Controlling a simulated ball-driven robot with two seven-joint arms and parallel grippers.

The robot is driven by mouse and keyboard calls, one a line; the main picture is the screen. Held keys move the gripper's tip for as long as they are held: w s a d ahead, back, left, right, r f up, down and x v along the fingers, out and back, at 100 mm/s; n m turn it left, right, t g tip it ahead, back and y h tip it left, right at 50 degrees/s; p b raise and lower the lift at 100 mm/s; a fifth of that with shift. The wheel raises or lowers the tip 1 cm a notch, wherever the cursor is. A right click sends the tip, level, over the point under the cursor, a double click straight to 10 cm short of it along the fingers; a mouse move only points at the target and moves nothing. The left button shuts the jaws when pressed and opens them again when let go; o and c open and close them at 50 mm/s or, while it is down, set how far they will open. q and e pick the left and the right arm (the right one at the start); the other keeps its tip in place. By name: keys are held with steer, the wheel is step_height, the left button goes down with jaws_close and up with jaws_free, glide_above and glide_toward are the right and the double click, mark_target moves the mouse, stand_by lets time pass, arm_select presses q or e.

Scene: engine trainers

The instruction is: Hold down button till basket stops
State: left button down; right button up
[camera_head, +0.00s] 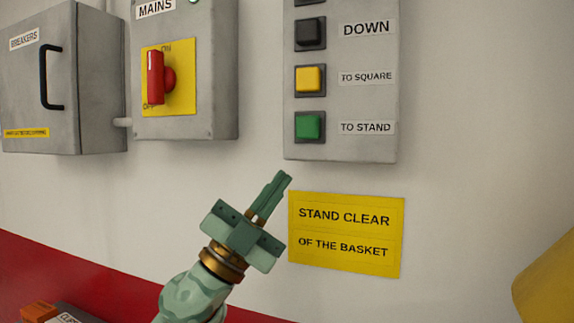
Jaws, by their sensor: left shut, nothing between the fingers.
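A grey button panel (345,144) hangs on the wall at upper centre right. It shows a black button (310,32) labelled DOWN, a yellow button (309,79) labelled TO SQUARE and a green button (309,127) labelled TO STAND. The panel's top is cut off by the frame. My left gripper (280,179) is shut and empty, its fingertips pointing up and right, just below the panel's lower left corner in the picture. It does not appear to touch any button. No basket is in view. My right gripper is not in view.
A MAINS box (215,110) with a red rotary switch (158,77) and a BREAKERS cabinet (90,95) with a black handle are at upper left. A yellow STAND CLEAR OF THE BASKET sign (346,233) is below the panel. A yellow shape (548,285) is at lower right.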

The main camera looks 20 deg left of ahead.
arm_select(q)
steer(key=s+d+r+m+g+h, duration=0.1)
steer(key=s+d+r+m+g, duration=0.15)
steer(key=r+m+g, duration=0.5)
steer(key=s+d+r+m+g+h, duration=0.2)
steer(key=s+r+m+g, duration=0.2)
steer(key=r+m+g, duration=0.3)
steer(key=s+a+r+n+t+y, duration=0.5)
steer(key=a+r+n+y, duration=0.3)
steer(key=a, duration=0.1)
steer(key=shift+s+a, duration=0.35)
steer(key=shift+s, duration=0.05)
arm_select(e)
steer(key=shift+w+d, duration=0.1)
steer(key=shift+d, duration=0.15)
arm_select(q)
steer(key=shift+d+t, duration=0.1)
steer(key=shift+t, duration=0.15)
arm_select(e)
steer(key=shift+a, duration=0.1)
